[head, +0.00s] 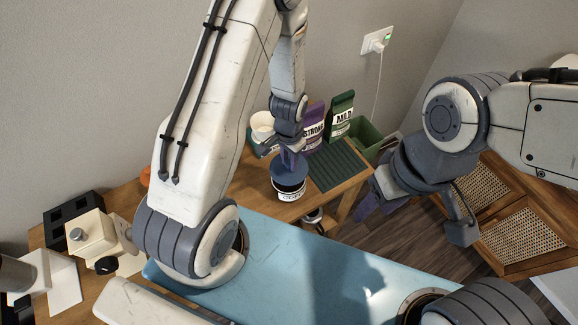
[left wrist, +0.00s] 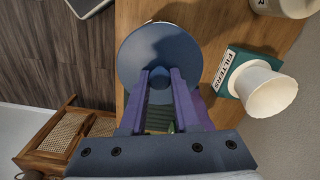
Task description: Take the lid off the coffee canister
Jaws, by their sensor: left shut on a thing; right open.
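The coffee canister (head: 290,193) stands on the wooden table near its edge, with a pale body and a partly readable label. Its round dark blue lid (head: 279,171) is over its top; I cannot tell whether it touches the rim. In the left wrist view the lid (left wrist: 135,50) fills the space ahead of the fingers and hides most of the canister. My left gripper (head: 291,158) points down and is shut on the lid's small knob (left wrist: 160,79), one purple finger on each side. My right gripper (head: 415,213) is open and empty, away to the right.
A cane cabinet (head: 525,235) is at right.

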